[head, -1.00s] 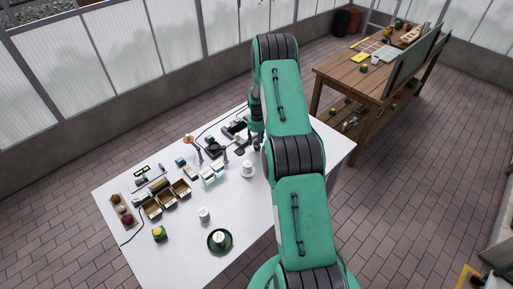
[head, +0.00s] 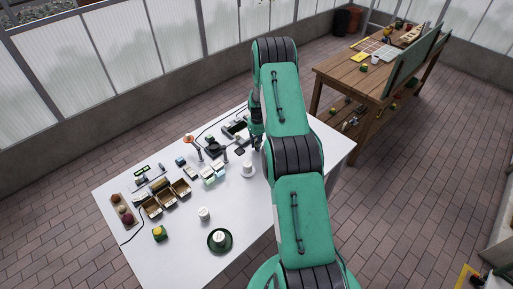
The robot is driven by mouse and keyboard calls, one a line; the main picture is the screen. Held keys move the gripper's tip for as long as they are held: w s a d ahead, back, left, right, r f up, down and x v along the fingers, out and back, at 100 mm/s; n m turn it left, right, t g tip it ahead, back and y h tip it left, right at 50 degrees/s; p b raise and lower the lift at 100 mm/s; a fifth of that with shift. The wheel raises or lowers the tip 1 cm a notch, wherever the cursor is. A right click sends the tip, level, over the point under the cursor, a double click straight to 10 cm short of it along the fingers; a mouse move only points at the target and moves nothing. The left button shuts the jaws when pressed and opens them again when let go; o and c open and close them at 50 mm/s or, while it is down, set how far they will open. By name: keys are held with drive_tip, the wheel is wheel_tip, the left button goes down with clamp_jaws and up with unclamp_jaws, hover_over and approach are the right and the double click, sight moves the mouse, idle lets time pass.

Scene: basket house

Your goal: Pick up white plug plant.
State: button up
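I cannot make out for sure which thing is the white plug plant; the items are small. A small white cup-like thing (head: 247,168) stands on the white table (head: 262,215), just left of my arm. Another small white pot-like thing (head: 204,213) stands nearer the front. A third white one (head: 219,237) sits on a dark green dish (head: 228,246). My gripper (head: 257,145) is above the table, behind and slightly right of the first white thing, apart from it in the picture. It is partly hidden by my green arm, and its fingers are too small to read.
Open boxes (head: 152,207), a tray of round items (head: 122,210), a yellow-topped item (head: 159,232) and several small pale packs (head: 208,174) crowd the table's left and middle. The table's front right is clear. A wooden bench (head: 350,75) stands at the back right.

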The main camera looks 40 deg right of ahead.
drive_tip(key=shift+r, duration=0.15)
drive_tip(key=shift+c, duration=0.2)
drive_tip(key=shift+r, duration=1)
drive_tip(key=shift+s+a+r, duration=0.2)
drive_tip(key=shift+s+r, duration=0.15)
drive_tip(key=shift+r, duration=0.35)
drive_tip(key=s+a, duration=0.3)
drive_tip(key=s, duration=0.1)
drive_tip(key=s+a+r+b, duration=0.1)
drive_tip(key=s+a, duration=0.1)
drive_tip(key=s, duration=0.2)
drive_tip(key=s+a, duration=0.3)
drive_tip(key=s, duration=0.1)
drive_tip(key=shift+s+a+r, duration=0.15)
drive_tip(key=shift+s+a, duration=0.1)
drive_tip(key=shift+a, duration=0.1)
